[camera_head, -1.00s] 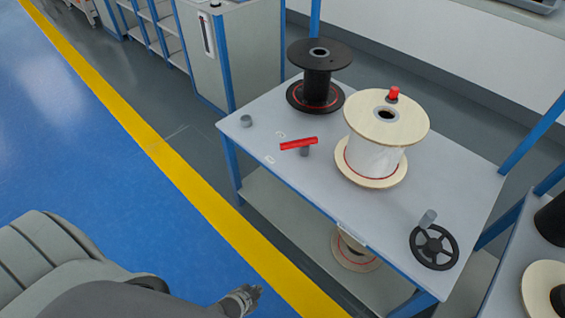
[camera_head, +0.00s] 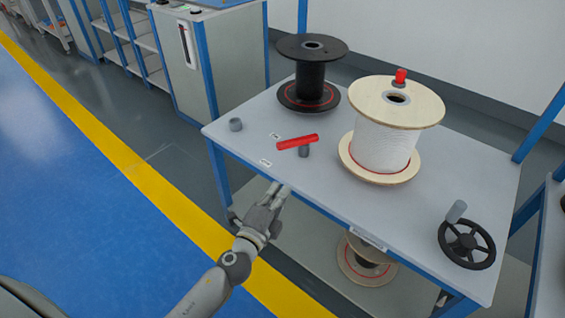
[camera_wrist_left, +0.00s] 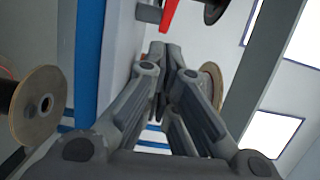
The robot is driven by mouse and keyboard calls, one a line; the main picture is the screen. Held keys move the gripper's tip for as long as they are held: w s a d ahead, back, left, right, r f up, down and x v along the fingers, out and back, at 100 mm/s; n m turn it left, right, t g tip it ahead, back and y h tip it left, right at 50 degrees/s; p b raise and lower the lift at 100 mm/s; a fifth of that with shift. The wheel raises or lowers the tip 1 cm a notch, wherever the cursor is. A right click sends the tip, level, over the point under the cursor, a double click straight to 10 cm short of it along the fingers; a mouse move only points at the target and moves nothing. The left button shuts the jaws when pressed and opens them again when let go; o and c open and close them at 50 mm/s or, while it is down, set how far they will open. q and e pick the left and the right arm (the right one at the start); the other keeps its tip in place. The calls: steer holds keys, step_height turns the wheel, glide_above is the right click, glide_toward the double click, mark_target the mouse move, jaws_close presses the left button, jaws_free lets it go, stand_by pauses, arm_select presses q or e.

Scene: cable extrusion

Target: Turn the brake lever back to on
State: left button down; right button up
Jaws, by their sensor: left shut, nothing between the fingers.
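The red brake lever (camera_head: 297,142) sits on a short grey post on the grey tabletop (camera_head: 262,118), lying roughly level and pointing left and right. Two small white labels lie on the table to its left, too small to read. My left gripper (camera_head: 281,190) is shut and empty, just off the table's front edge, below and in front of the lever. In the left wrist view its fingers (camera_wrist_left: 163,50) are together, and part of the red lever (camera_wrist_left: 169,14) shows above them. My right gripper is not in view.
A black spool (camera_head: 311,75) stands behind the lever. A white cable spool (camera_head: 385,135) with wooden flanges stands to its right, and a black handwheel (camera_head: 467,244) is at the front right. Another spool (camera_head: 352,262) is below the tabletop.

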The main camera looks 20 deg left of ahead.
arm_select(q)
steer(key=shift+r, duration=0.4)
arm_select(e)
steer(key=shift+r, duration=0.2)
arm_select(q)
steer(key=shift+w, duration=0.15)
glide_toward(296, 145)
steer(key=d, duration=0.1)
steer(key=w+d, duration=0.1)
steer(key=d, duration=0.1)
steer(key=shift+w, duration=0.15)
steer(key=w+a, duration=0.2)
steer(key=shift+w, duration=0.35)
steer(key=shift+w+a, duration=0.3)
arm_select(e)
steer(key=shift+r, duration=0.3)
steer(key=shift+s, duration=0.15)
arm_select(q)
steer(key=shift+a+m+h, duration=0.15)
steer(key=shift+m+h, duration=0.15)
steer(key=shift+m, duration=0.1)
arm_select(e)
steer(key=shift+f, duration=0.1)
